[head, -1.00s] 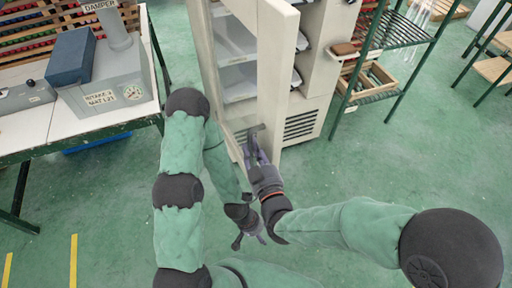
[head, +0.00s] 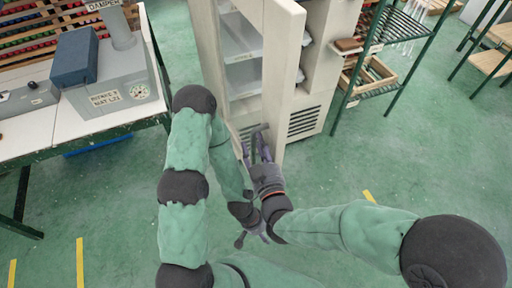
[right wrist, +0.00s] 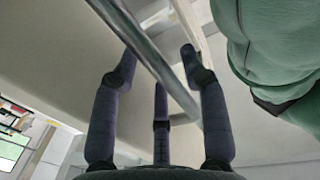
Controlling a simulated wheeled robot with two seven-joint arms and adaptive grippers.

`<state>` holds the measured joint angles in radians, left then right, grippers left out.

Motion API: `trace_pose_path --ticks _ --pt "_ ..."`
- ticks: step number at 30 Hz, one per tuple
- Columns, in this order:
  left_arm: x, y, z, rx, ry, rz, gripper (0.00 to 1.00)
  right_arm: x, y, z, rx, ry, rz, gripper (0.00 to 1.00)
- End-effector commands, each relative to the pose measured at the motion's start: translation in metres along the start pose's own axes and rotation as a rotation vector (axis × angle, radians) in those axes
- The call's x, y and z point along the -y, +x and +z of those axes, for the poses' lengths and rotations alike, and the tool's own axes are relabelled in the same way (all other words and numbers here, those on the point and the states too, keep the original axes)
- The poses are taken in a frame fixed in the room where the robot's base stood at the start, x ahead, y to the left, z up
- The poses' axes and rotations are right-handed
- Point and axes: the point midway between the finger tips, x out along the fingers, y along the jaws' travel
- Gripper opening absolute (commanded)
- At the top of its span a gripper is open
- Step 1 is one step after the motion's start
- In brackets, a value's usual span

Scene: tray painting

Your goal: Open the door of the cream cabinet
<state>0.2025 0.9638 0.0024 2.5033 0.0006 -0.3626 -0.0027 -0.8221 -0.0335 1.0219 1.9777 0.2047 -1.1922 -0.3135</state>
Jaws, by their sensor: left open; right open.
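The cream cabinet (head: 326,65) stands at top centre in the head view. Its tall cream door (head: 284,80) stands out from the body, and grey shelves or trays show within the frame. My right gripper (head: 257,143) is at the low part of the door, fingers pointing up at it. In the right wrist view its open fingers (right wrist: 157,75) are spread on either side of a grey bar (right wrist: 150,55) that crosses diagonally; whether they touch it I cannot tell. My left gripper (head: 252,237) hangs open and empty below the right one, partly hidden by the right wrist.
A bench (head: 30,131) with a grey machine (head: 110,80) and a blue box (head: 75,57) stands at left. A green rack (head: 385,75) stands right of the cabinet.

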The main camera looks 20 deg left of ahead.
Motion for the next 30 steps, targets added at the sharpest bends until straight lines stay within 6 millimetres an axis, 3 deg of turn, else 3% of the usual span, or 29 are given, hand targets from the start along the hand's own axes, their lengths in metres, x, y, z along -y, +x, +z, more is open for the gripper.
trace_pose_path --ticks 9,14,30 --pt "0.000 0.000 0.000 0.000 0.000 0.000 0.59 0.000 -0.002 0.002 0.004 0.000 -0.001 0.49" --pt "0.000 0.000 0.000 0.000 0.000 0.000 0.59 0.001 -0.014 0.001 0.004 -0.001 -0.003 0.49" --pt "0.000 0.000 0.000 0.000 0.000 0.000 0.59 0.001 -0.106 0.001 0.001 -0.001 -0.004 0.49"
